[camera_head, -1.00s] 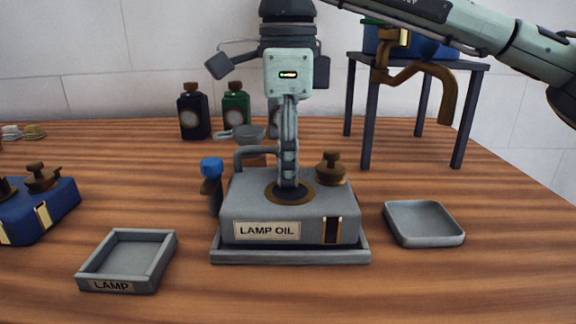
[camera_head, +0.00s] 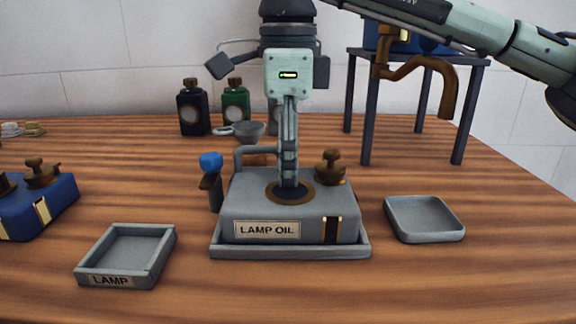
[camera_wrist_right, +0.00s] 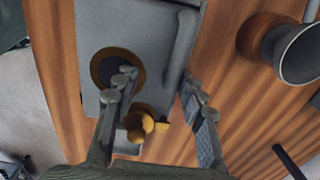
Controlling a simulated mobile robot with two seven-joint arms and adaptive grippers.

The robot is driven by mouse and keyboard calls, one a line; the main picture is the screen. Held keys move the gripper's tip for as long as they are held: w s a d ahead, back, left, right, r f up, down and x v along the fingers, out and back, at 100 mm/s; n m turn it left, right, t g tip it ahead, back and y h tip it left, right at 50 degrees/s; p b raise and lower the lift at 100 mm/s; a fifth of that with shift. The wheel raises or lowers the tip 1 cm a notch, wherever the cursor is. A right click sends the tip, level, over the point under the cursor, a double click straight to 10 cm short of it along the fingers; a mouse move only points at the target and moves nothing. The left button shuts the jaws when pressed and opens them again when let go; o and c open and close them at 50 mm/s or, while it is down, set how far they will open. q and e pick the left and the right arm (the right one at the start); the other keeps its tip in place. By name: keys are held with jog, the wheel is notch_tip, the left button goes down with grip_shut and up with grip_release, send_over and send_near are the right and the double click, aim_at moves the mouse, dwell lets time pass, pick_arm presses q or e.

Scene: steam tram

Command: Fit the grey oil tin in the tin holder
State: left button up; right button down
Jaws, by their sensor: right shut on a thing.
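The grey oil tin (camera_head: 340,205), labelled LAMP OIL, is upright at the centre, with a brass ring on top, a brown cap and a side handle. It shows from above in the right wrist view (camera_wrist_right: 135,30). Its lower edge is within the rim of a shallow grey holder (camera_head: 290,252); whether it rests on the floor of that holder is hidden. My right gripper (camera_head: 289,185) comes down over the tin's top, its fingers (camera_wrist_right: 160,100) shut on the tin, apparently at the handle (camera_head: 250,150). My left gripper is not in view.
A grey tray labelled LAMP (camera_head: 125,250) stands left, another empty tray (camera_head: 425,218) right. A blue tin (camera_head: 38,205) is far left. A blue-topped object (camera_head: 211,180) stands close beside the tin. Bottles (camera_head: 193,108), a grey funnel (camera_head: 248,131) and a dark stand (camera_head: 366,110) are behind.

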dwell(0.3)
jog(key=c, duration=0.8)
grip_release()
jog(key=shift+c, duration=0.2)
jog(key=shift+f, duration=0.1)
notch_tip(320, 180, up, 12)
